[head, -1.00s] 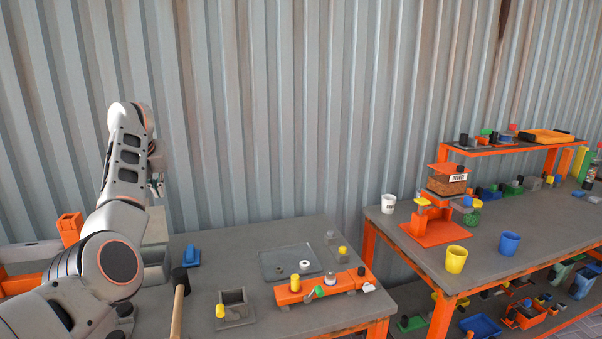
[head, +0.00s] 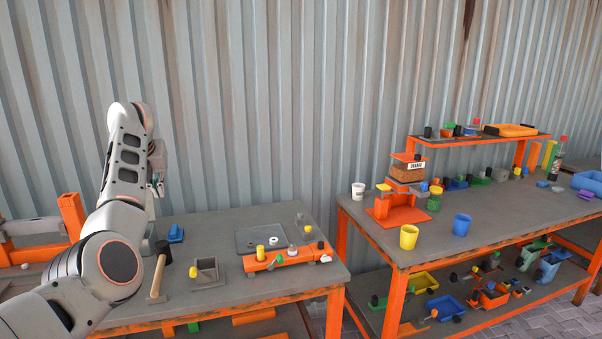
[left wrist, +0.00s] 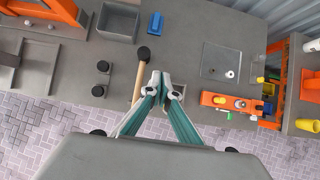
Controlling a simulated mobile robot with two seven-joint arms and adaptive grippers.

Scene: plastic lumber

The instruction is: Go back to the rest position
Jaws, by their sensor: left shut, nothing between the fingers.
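My left arm rises at the left of the head view, with its left gripper (head: 158,182) partly hidden behind the wrist. In the left wrist view the left gripper (left wrist: 159,82) points down over the front edge of the grey table. Its fingers are shut with nothing between them. A mallet (left wrist: 138,80) with a black head and wooden handle lies just left of the fingertips in that view. It also shows right of my arm in the head view (head: 157,278). My right gripper is not in view.
The near table (head: 210,228) holds a grey box (head: 207,270), a blue piece (head: 176,233), a clear tray (head: 245,242) and an orange fixture (head: 285,258). A second table at the right holds a yellow cup (head: 408,237) and a blue cup (head: 462,225). Corrugated wall (head: 270,100) stands behind.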

